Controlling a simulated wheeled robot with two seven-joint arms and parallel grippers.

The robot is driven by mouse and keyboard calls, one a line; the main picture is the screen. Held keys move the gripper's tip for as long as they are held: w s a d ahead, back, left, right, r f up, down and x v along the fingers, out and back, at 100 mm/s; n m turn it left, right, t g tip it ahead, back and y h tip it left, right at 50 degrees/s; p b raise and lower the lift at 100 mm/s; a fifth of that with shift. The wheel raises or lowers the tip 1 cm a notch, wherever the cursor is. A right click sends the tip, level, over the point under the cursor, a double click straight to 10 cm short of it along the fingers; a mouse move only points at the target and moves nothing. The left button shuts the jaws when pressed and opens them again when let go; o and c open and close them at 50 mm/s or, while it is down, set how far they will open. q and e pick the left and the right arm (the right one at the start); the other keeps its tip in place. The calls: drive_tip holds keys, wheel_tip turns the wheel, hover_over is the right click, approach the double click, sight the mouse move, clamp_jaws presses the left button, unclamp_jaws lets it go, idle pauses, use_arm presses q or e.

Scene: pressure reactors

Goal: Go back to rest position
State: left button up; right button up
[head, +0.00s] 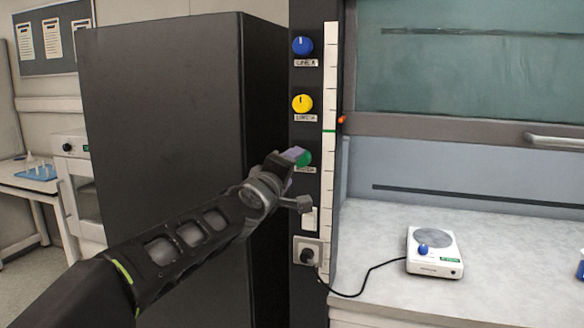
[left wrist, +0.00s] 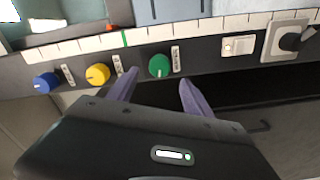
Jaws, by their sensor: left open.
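My left gripper (head: 300,178) reaches in from the left in the head view, in front of the panel at the green knob (head: 305,158). The left wrist view shows the same gripper (left wrist: 157,90) with its two purple fingers apart and nothing between them. The green knob (left wrist: 159,66) lies just beyond the fingertips, between them in the picture; I cannot tell whether they touch it. A yellow knob (head: 302,103) and a blue knob (head: 303,45) sit above the green one on the panel. My right gripper is not in view.
A tall dark cabinet (head: 165,160) stands left of the panel. Below the knobs are a white switch (head: 310,219) and a socket with a plug (head: 308,254). The cable runs to a white hotplate (head: 435,254) on the fume hood's worktop (head: 375,225). The sash (head: 460,125) is raised.

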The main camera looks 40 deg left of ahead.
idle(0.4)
use_arm(q)
drive_tip(key=w+d+f+m+g+h, duration=0.1)
drive_tip(key=d+f+m+g+h, duration=0.15)
drive_tip(key=d+f, duration=0.75)
drive_tip(key=w+d+f+m+g+h, duration=0.15)
drive_tip(key=f+m, duration=0.25)
drive_tip(key=f, duration=1.3)
drive_tip(key=d+f+m+g+h, duration=0.1)
drive_tip(key=d+f+m+g, duration=0.3)
drive_tip(key=f, duration=1)
drive_tip(key=s+d+f+m+g+h+p, duration=0.1)
drive_tip(key=s+d+f, duration=0.45)
drive_tip(key=f, duration=0.25)
drive_tip(key=s+d+f+m+g+h, duration=0.1)
drive_tip(key=s+d+f+m+h, duration=0.1)
drive_tip(key=s+d+f, duration=0.35)
drive_tip(key=s+d+f+g, duration=0.2)
drive_tip(key=s+d+f, duration=0.2)
drive_tip(key=s, duration=0.3)
drive_tip(key=s+d+f+m+g+h, duration=0.1)
drive_tip(key=s+d+f+g, duration=0.1)
drive_tip(key=s+d+f, duration=0.2)
drive_tip(key=s+d+f+m+g+h+p, duration=0.1)
drive_tip(key=s+d+f, duration=0.4)
drive_tip(key=s, duration=0.5)
drive_tip(key=shift+f+g, duration=0.6)
drive_tip(key=shift+g, duration=0.1)
drive_tip(key=shift+c, duration=0.5)
